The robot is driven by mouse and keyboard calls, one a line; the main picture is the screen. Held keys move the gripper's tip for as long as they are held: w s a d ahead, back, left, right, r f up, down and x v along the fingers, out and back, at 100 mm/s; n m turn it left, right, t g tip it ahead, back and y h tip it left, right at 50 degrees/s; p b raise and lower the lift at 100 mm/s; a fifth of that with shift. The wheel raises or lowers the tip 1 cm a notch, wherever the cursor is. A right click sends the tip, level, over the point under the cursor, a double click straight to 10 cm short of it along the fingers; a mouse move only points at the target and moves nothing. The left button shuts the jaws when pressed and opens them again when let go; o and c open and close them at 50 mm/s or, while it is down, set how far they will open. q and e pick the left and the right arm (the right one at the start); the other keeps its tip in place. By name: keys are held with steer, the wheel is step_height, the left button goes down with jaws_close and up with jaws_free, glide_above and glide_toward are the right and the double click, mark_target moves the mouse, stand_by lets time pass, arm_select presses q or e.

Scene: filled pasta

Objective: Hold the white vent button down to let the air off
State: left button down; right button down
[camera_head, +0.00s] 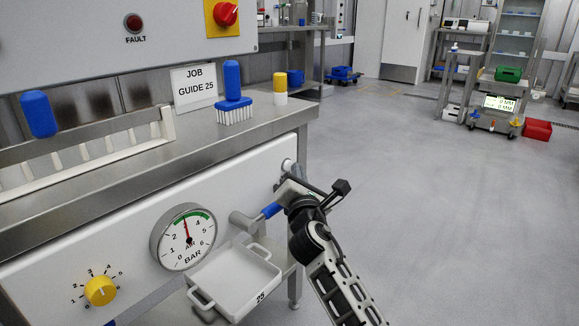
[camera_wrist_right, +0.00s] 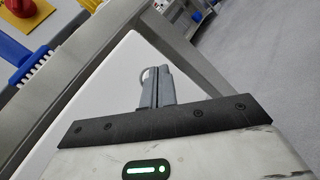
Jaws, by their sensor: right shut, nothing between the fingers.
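The white vent button (camera_head: 288,165) is at the right end of the white front panel (camera_head: 120,240). In the right wrist view it shows as a pale round shape (camera_wrist_right: 146,75), partly hidden behind the fingers. My right gripper (camera_head: 281,184) is shut and empty, its tips at the panel close to the button. I cannot tell whether they touch it or whether it is pressed in. The round air gauge (camera_head: 184,237) has its red needle near 3 bar, pointing almost straight up. My left gripper is not in view.
A blue-handled valve (camera_head: 271,210) sits just below my right gripper. A white tray marked 25 (camera_head: 235,284) is beneath it, and a yellow knob (camera_head: 100,291) is at lower left. A blue brush (camera_head: 233,100) and yellow-capped pot (camera_head: 280,88) stand on the bench.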

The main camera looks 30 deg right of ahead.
steer(key=shift+w+a, duration=0.15)
steer(key=shift+w, duration=0.2)
stand_by(0.5)
steer(key=shift+w+a+r, duration=0.1)
steer(key=shift+w+a, duration=0.15)
steer(key=shift+a, duration=0.1)
stand_by(0.6)
stand_by(1.9)
steer(key=shift+s+d+f, duration=0.2)
steer(key=shift+s+f, duration=0.1)
steer(key=shift+s, duration=0.15)
steer(key=shift+s+d+f, duration=0.2)
steer(key=shift+s+f, duration=0.05)
steer(key=shift+s, duration=0.15)
